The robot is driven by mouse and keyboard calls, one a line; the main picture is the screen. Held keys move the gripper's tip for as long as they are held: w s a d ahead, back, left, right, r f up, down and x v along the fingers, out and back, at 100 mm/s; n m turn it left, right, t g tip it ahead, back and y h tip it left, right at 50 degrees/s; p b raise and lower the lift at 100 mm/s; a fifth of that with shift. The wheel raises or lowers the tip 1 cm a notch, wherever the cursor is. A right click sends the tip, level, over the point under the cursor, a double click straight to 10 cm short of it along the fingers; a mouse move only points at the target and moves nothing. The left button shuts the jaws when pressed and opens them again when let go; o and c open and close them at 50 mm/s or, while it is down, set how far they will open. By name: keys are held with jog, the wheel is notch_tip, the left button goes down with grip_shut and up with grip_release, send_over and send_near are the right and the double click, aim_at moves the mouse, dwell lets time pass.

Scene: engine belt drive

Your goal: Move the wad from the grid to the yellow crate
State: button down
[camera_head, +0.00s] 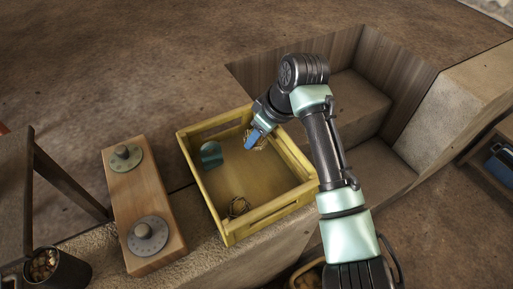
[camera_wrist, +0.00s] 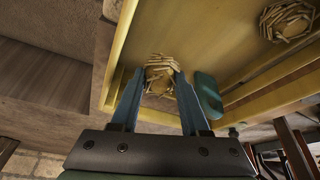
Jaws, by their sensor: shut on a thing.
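My gripper (camera_head: 254,140) is over the back of the yellow crate (camera_head: 268,217). It is shut on a tan, straw-like wad (camera_head: 260,145). In the wrist view the wad (camera_wrist: 161,66) sits between the two blue fingertips, and the crate (camera_wrist: 123,40) lies around and behind it. I cannot tell whether the held wad touches the crate floor. A second tan wad (camera_head: 239,207) lies inside the crate near its front; it also shows in the wrist view (camera_wrist: 287,18). I do not make out a grid in either view.
A teal piece (camera_head: 211,154) is in the crate near its left wall. A wooden block with two metal knobs (camera_head: 146,195) stands left of the crate. A dark bucket (camera_head: 58,272) is at the lower left. A sunken stone recess (camera_head: 357,105) lies to the right.

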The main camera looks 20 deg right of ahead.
aim_at(257, 146)
notch_tip(257, 146, down, 4)
jog(key=shift+f+b, duration=0.1)
jog(key=shift+b, duration=0.3)
jog(key=shift+f, duration=0.1)
jog(key=c, duration=0.7)
grip_release()
jog(key=p+v, duration=0.2)
jog(key=v, duration=1)
jog(key=shift+p, duration=0.4)
